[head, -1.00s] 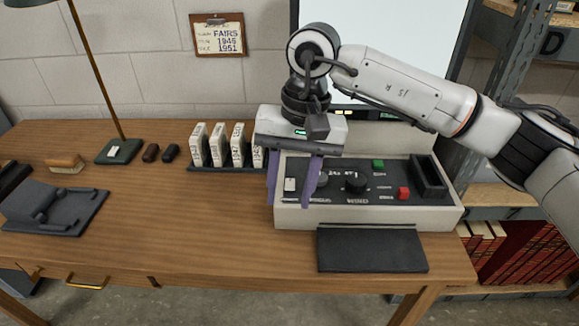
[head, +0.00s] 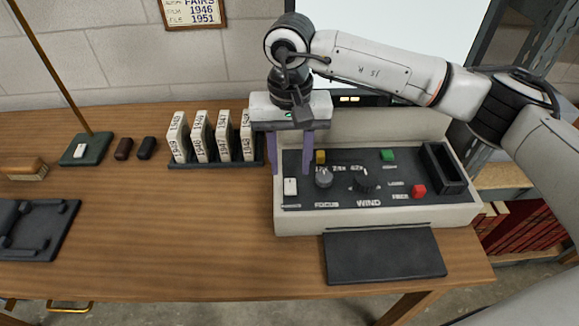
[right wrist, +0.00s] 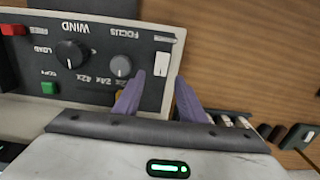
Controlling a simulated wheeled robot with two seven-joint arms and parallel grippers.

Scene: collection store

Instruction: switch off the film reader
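The film reader (head: 350,222) is a cream case with a sloping black panel and a tall pale screen (head: 400,40) behind it. A white rocker switch (head: 290,187) sits at the panel's left end, and also shows in the right wrist view (right wrist: 163,61). My right gripper (head: 290,172) is open, its two purple fingers apart and empty. It hangs over the panel's left end, with the fingertips just behind the switch and apart from it. In the right wrist view the fingertips (right wrist: 160,80) lie to either side of the switch's line. My left gripper is out of view.
The panel also has a focus knob (head: 324,178), a wind knob (head: 367,181), and yellow (head: 320,156), green (head: 387,154) and red (head: 419,191) buttons. Labelled white boxes (head: 222,136) stand left of the reader. A black pad (head: 385,256) lies in front.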

